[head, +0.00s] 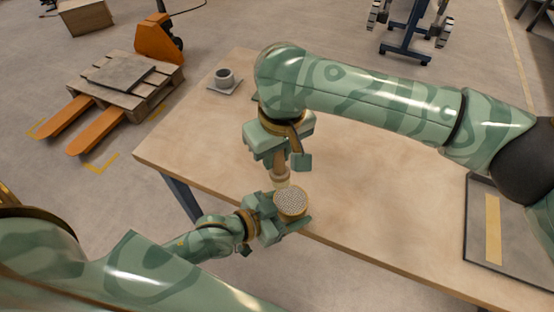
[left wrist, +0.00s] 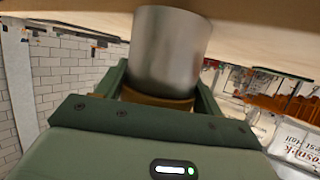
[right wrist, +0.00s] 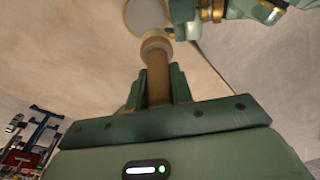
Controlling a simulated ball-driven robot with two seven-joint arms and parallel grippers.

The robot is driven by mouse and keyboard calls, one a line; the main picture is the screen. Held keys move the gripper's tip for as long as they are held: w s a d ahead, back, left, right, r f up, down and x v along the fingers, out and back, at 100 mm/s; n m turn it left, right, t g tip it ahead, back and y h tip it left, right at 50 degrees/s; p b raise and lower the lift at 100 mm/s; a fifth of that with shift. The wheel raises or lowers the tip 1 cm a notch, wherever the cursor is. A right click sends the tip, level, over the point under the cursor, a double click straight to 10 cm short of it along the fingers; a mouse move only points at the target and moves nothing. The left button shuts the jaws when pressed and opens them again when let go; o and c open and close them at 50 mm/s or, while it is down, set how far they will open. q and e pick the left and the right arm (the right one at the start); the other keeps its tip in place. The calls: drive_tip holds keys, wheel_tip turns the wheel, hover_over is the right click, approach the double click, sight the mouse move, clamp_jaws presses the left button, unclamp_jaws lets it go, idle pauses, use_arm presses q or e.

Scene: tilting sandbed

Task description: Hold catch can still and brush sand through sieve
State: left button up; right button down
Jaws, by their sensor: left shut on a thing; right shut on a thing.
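The catch can shows in the left wrist view as a plain metal cylinder (left wrist: 170,50). In the head view a round, speckled sieve (head: 291,202) with a golden rim sits on top and hides most of the can. My left gripper (head: 279,218) is shut on the can near the table's front edge. My right gripper (head: 279,150) is above and points down, shut on the brush (head: 280,169). The brush's wooden handle (right wrist: 158,84) also shows in the right wrist view. Its pale bristle end is at the sieve's far edge; I cannot tell whether they touch.
The wooden table (head: 375,215) is mostly clear in the middle. A small grey cup (head: 224,75) stands on a square plate at the far left corner. A dark-edged tray (head: 480,228) with a yellowish strip lies at the right. A pallet truck (head: 105,95) stands on the floor beyond.

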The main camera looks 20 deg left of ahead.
drive_tip(key=shift+r, duration=1.35)
use_arm(q)
drive_tip(key=o, duration=1.2)
drive_tip(key=shift+o, duration=0.2)
drive_tip(key=v, duration=1.2)
